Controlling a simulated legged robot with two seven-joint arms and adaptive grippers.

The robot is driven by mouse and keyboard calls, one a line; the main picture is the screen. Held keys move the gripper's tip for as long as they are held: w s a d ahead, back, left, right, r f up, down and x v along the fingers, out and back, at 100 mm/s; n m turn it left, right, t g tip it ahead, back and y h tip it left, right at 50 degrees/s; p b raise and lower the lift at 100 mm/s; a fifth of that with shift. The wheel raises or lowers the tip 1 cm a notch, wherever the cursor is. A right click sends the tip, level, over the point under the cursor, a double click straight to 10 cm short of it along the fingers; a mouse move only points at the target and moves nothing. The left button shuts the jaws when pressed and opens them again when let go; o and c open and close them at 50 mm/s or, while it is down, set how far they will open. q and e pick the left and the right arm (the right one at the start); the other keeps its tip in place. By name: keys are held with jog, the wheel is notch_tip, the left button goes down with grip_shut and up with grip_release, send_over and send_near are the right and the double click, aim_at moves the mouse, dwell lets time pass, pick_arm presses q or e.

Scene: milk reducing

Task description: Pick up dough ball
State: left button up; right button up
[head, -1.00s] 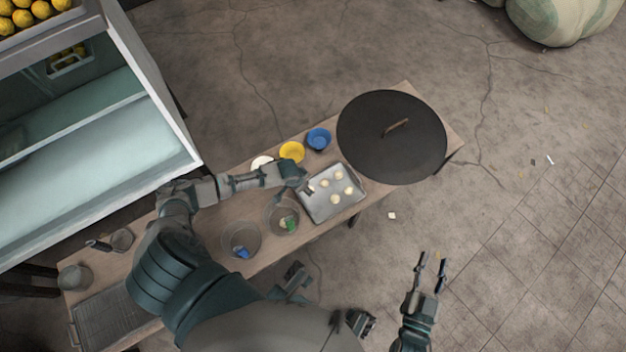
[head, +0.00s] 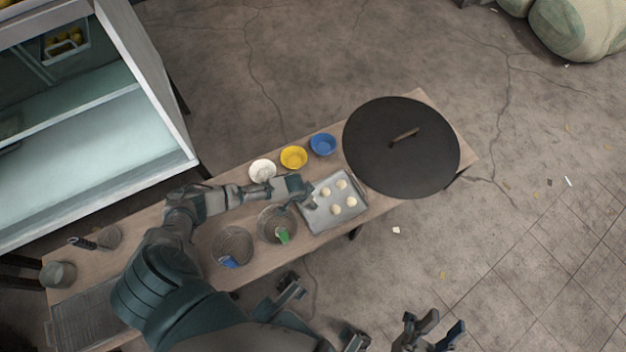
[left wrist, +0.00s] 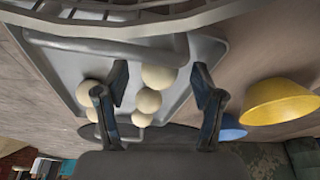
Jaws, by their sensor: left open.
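Several pale round dough balls (head: 336,209) rest on a grey metal tray (head: 318,224) on the table. My left gripper (head: 307,196) is at the tray's left edge in the head view, open and empty. In the left wrist view its two fingers (left wrist: 160,102) are spread, with a column of dough balls (left wrist: 148,100) showing between them and more to the left. I cannot tell how high the fingers are above the tray (left wrist: 178,105). My right gripper (head: 440,328) is open and empty, away from the table at the bottom of the head view.
A large black round lid (head: 402,160) lies right of the tray. White (head: 262,171), yellow (head: 293,157) and blue (head: 323,144) bowls stand along the far edge. Two clear bowls (head: 233,243) with blue and green items stand left of the tray.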

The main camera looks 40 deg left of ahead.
pick_arm(q)
jog(key=shift+w+f, duration=0.15)
jog(key=shift+f, duration=0.2)
jog(key=c, duration=0.9)
jog(key=shift+r, duration=0.15)
